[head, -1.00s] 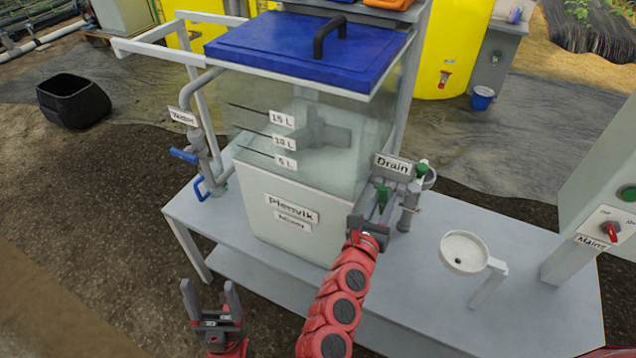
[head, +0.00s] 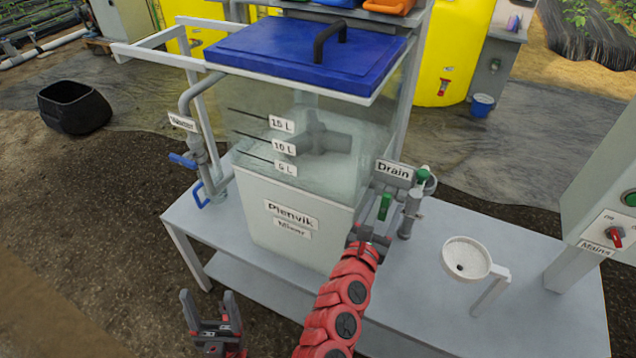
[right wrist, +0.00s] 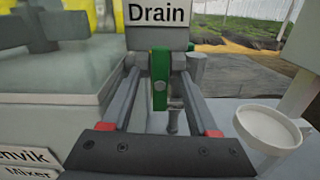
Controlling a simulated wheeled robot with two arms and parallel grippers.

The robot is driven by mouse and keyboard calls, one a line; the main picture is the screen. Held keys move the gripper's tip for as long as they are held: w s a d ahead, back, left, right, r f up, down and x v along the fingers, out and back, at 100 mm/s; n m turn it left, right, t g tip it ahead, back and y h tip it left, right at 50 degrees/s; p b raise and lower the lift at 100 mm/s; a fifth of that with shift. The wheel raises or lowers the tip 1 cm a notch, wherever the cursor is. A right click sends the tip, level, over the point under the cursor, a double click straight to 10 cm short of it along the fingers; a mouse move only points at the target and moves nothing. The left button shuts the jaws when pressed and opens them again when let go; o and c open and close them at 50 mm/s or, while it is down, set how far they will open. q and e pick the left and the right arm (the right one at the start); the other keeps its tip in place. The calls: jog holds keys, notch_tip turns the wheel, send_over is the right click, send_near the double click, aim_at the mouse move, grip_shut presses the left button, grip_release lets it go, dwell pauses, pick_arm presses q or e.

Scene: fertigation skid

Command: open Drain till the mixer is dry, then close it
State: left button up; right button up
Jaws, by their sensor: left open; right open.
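The Drain valve has a green lever handle (head: 385,207) below the "Drain" sign (head: 394,171), at the mixer's lower right. In the right wrist view the green handle (right wrist: 160,80) stands upright between the two fingers. My right gripper (head: 375,226) is open, with a finger on each side of the handle; I cannot tell whether either touches it. The mixer (head: 262,205) is a clear-walled tank with a blue lid and 5 L, 10 L and 15 L marks. Cloudy liquid seems to be inside, but its exact level is unclear. My left gripper (head: 210,300) is open and empty, low at the front left.
A second green-topped fitting (head: 422,175) stands right of the Drain handle. A round white cup (head: 468,258) on a bracket is further right. The Water valve with a blue handle (head: 183,160) is left of the tank. The Mains box (head: 600,225) stands at the right edge.

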jog(key=v, duration=0.6)
jog(key=shift+s, duration=0.15)
dwell(0.3)
